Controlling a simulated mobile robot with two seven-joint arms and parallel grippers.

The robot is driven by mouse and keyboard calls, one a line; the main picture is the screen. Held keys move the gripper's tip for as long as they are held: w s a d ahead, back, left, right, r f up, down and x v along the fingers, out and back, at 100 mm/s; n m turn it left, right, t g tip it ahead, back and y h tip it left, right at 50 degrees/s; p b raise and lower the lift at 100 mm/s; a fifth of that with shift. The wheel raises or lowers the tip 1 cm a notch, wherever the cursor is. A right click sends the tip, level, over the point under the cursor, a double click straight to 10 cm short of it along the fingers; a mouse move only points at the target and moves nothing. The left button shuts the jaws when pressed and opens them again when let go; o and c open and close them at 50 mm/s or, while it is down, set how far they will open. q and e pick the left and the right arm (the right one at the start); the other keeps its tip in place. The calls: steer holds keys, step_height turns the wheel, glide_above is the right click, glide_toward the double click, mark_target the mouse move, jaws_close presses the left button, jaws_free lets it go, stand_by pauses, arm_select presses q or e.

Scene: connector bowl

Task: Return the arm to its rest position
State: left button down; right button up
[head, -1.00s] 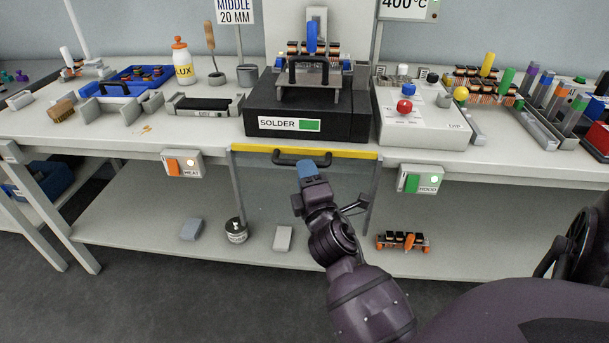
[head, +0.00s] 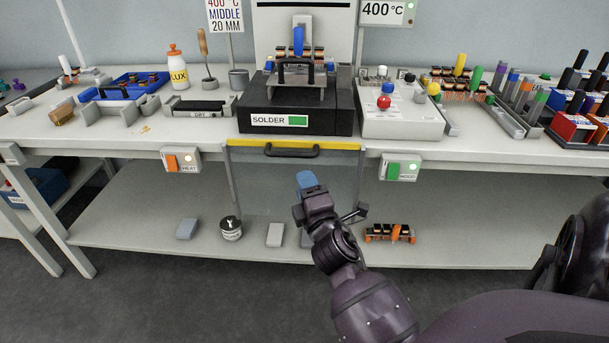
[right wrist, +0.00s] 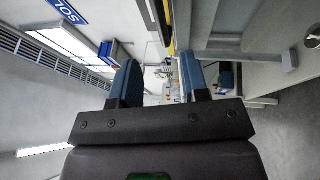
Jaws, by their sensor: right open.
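My right arm comes in from the lower right of the head view, and my right gripper (head: 308,182) is in front of the bench's lower shelf, below the black drawer handle (head: 291,150). Its blue fingers stand apart with nothing between them in the right wrist view (right wrist: 163,82). The gripper is apart from the handle in the head view. My left gripper is not in view.
The bench top (head: 195,130) carries a black solder unit (head: 295,103), a control box (head: 400,122) and racks of coloured parts at right. HEAT (head: 181,160) and HOOD (head: 400,168) switch boxes hang on the front edge. An orange connector fixture (head: 390,233) sits on the shelf.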

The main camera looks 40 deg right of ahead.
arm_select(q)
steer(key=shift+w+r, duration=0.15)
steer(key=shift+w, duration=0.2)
arm_select(e)
steer(key=shift+s+f, duration=0.1)
steer(key=shift+f, duration=0.05)
steer(key=s+a+f+m+g+y, duration=0.35)
steer(key=s+f, duration=0.25)
steer(key=s, duration=0.4)
steer(key=s+a+f+m+g+y, duration=0.2)
steer(key=s+a+f+m, duration=0.3)
steer(key=s, duration=0.5)
steer(key=s+a+f+m+g+y, duration=0.3)
steer(key=s+a+f, duration=0.3)
steer(key=s, duration=0.4)
arm_select(q)
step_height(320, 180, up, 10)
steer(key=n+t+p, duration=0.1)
steer(key=p, duration=1.2)
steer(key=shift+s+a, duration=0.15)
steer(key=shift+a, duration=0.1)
arm_select(e)
step_height(320, 180, up, 9)
steer(key=d+m+t, duration=0.1)
steer(key=shift+w+d, duration=0.2)
steer(key=shift+d, duration=0.2)
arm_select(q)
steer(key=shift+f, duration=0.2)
